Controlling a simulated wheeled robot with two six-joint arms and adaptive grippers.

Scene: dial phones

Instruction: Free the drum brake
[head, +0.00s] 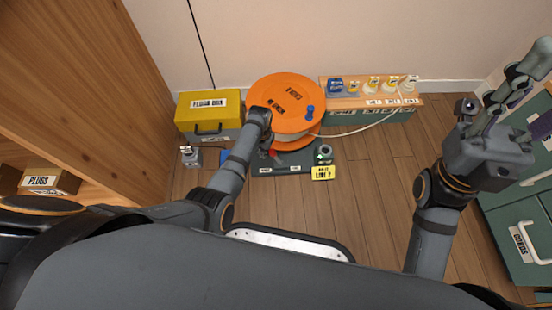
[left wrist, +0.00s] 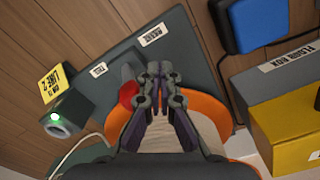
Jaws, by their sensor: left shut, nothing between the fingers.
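My left gripper (head: 268,148) is low at the drum's front. In the left wrist view its fingers (left wrist: 160,72) are shut and empty over the plate (left wrist: 185,50). A red part (left wrist: 128,94), possibly the brake lever's knob, is close beside the fingers; contact cannot be told. Two white labels (left wrist: 152,35) lie ahead on the plate. My right gripper (head: 500,95) is raised at the right with fingers apart.
A yellow floor box (head: 188,115) stands left of the drum. A green-lit device (head: 324,156) and a yellow line sign (head: 323,173) are at the plate's right. A green cabinet (head: 505,215) is at right. Middle floor is clear.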

